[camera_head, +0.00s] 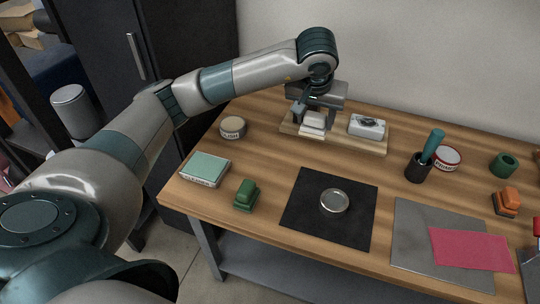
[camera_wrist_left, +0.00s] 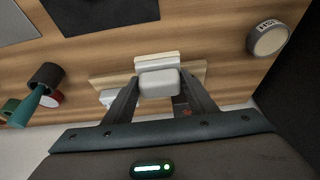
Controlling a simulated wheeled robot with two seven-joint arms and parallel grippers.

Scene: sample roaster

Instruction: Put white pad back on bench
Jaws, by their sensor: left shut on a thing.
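The white pad (camera_head: 312,131) has a rounded block on top and a flat slab below. It is at the left part of a pale wooden board (camera_head: 345,142) at the back of the bench (camera_head: 270,164). My left gripper (camera_head: 314,112) points down over the board and is shut on the pad's upper block. In the left wrist view the pad (camera_wrist_left: 159,83) is between the two fingers, with its slab showing beyond. I cannot tell whether its underside touches the board. My right gripper is not in view.
A white box with a grey top (camera_head: 366,126) is on the board, right of the pad. A round labelled tin (camera_head: 233,128) stands left of it. A green pad (camera_head: 246,194), black mat (camera_head: 302,222) with a round dish (camera_head: 334,201), and dark cup (camera_head: 418,167) are nearby. Bare wood lies between board and mat.

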